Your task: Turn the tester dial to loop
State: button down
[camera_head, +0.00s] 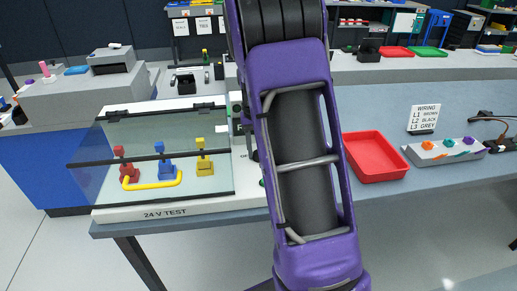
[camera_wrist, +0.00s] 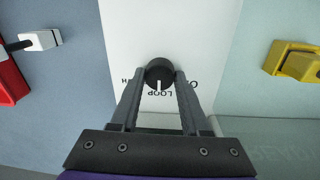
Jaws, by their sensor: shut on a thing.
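The tester dial (camera_wrist: 159,72) is a round black knob with a white pointer line, on a white panel (camera_wrist: 150,25) in the wrist view. The pointer line is toward the word LOOP, which reads upside down just below the knob. Other lettering to the left and right is partly covered by the fingers. My gripper (camera_wrist: 160,76) is shut on the dial, one grey finger on each side.
A red tray (camera_head: 373,157) lies to the right, then a grey block with coloured knobs (camera_head: 444,151) and a wiring sign (camera_head: 424,119).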

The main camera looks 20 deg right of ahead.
jog(key=shift+c, duration=1.9)
grip_release()
jog(key=shift+r, duration=0.1)
notch_tip(320, 180, up, 17)
jog(key=a, duration=0.1)
jog(key=shift+w+r+p, duration=0.15)
jog(key=shift+p, duration=0.2)
